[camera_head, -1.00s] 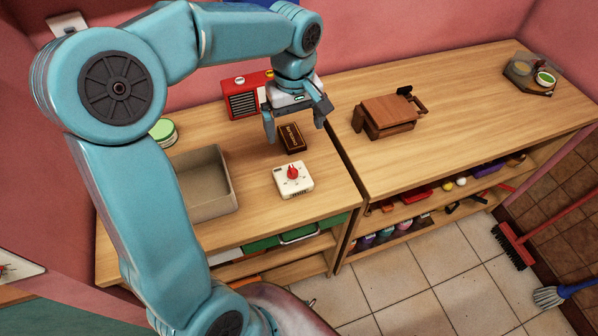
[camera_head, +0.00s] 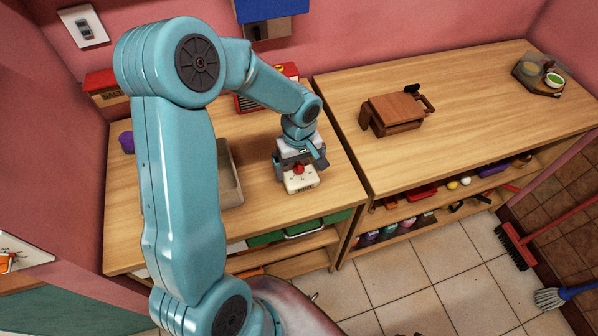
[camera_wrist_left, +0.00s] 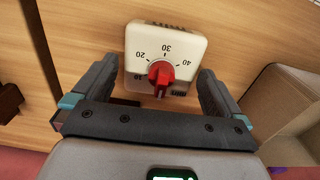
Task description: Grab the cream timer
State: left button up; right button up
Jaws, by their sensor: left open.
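The cream timer (camera_head: 301,183) with a red knob lies on the wooden worktop, near the front edge of the left counter. My left gripper (camera_head: 300,167) is open right at it, with its body over the timer's back part. In the left wrist view, the timer's numbered face and red knob (camera_wrist_left: 160,74) lie between the two spread fingers. A finger stands at each side of the timer (camera_wrist_left: 165,45), and a narrow gap seems to show on the right. My right gripper is not in view.
An open beige bin (camera_head: 232,175) stands left of the timer, partly behind my arm. A red radio (camera_head: 253,101) is at the back. A dark object (camera_wrist_left: 8,100) shows at the wrist view's left edge.

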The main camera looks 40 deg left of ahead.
pick_arm(q)
jog(key=shift+s, duration=0.2)
jog(key=shift+d, duration=0.1)
jog(key=shift+c, duration=0.9)
jog(key=c, duration=0.7)
